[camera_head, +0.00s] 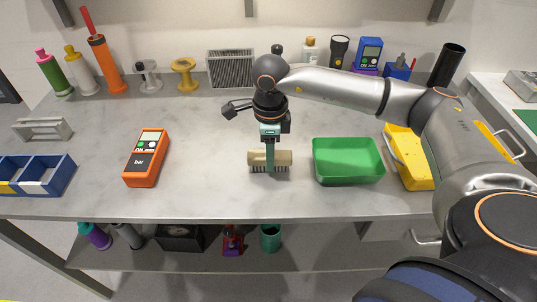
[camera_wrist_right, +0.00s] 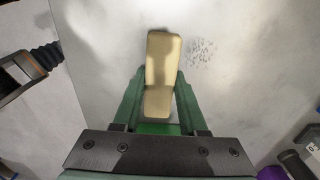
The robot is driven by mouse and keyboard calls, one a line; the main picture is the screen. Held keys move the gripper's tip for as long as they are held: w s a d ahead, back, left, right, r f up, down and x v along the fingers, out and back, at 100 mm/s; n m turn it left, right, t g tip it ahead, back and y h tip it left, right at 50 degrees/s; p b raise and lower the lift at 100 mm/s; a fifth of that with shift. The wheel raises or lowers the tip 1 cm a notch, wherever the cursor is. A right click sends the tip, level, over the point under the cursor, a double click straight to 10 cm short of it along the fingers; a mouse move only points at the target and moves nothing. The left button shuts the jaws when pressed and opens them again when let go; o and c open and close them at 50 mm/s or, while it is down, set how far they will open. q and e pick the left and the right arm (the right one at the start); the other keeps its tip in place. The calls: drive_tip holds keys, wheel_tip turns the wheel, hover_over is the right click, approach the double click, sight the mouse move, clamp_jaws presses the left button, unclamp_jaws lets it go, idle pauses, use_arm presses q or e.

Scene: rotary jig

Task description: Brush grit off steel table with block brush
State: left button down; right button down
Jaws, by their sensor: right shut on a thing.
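The block brush (camera_head: 284,157) has a pale wooden block and dark bristles pointing down. My right gripper (camera_head: 270,160) is shut on its middle and holds it over the steel table (camera_head: 205,185). I cannot tell whether the bristles touch the table. In the right wrist view the brush (camera_wrist_right: 163,58) lies between the green fingers of the gripper (camera_wrist_right: 160,95). A patch of dark grit (camera_wrist_right: 200,52) lies on the table just right of the brush there. In the head view I cannot make out the grit. My left gripper is out of view.
A green tray (camera_head: 348,177) stands close right of the brush, with a yellow case (camera_head: 405,150) beyond it. An orange meter (camera_head: 147,158) and blue bins (camera_head: 60,178) are at left. Bottles, spools and a grey mesh box (camera_head: 230,68) line the back. Table between meter and brush is clear.

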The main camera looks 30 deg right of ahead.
wheel_tip(320, 180, up, 2)
drive_tip(key=shift+r, duration=0.25)
drive_tip(key=shift+w+a+r+p, duration=0.15)
drive_tip(key=shift+r+p, duration=0.15)
drive_tip(key=shift+p, duration=0.2)
drive_tip(key=shift+r+p, duration=0.5)
drive_tip(key=shift+r, duration=0.25)
drive_tip(key=shift+r+p, duration=0.5)
drive_tip(key=shift+r, duration=0.65)
drive_tip(key=shift+r+p, duration=0.6)
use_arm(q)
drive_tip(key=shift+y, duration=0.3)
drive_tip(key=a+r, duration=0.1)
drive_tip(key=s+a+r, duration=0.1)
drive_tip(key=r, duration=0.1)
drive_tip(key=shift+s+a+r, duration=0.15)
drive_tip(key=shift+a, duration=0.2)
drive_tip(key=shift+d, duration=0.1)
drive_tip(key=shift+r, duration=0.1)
